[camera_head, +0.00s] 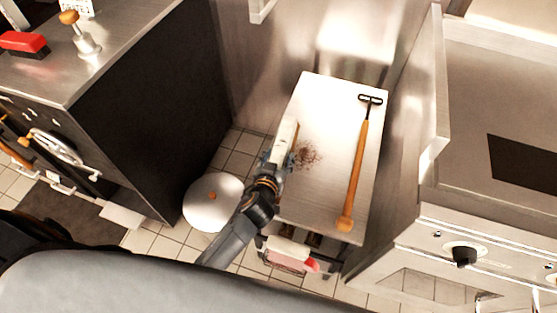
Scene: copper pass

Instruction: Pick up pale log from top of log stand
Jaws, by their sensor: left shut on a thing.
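The pale log (287,132) lies along the left edge of the metal top of the log stand (325,185). My left gripper (278,160) is shut on the pale log near its close end. The log's far part shows beyond the fingers, and its near end is hidden by the gripper. I cannot tell whether the log still touches the top. My right gripper is not in view.
A wooden-handled tool (357,170) with a black head lies along the stand's right side. Dark crumbs (306,155) lie mid-top. A round pale lid (212,203) is low at the left. A dark-sided counter (150,110) and a stove (470,235) flank the stand.

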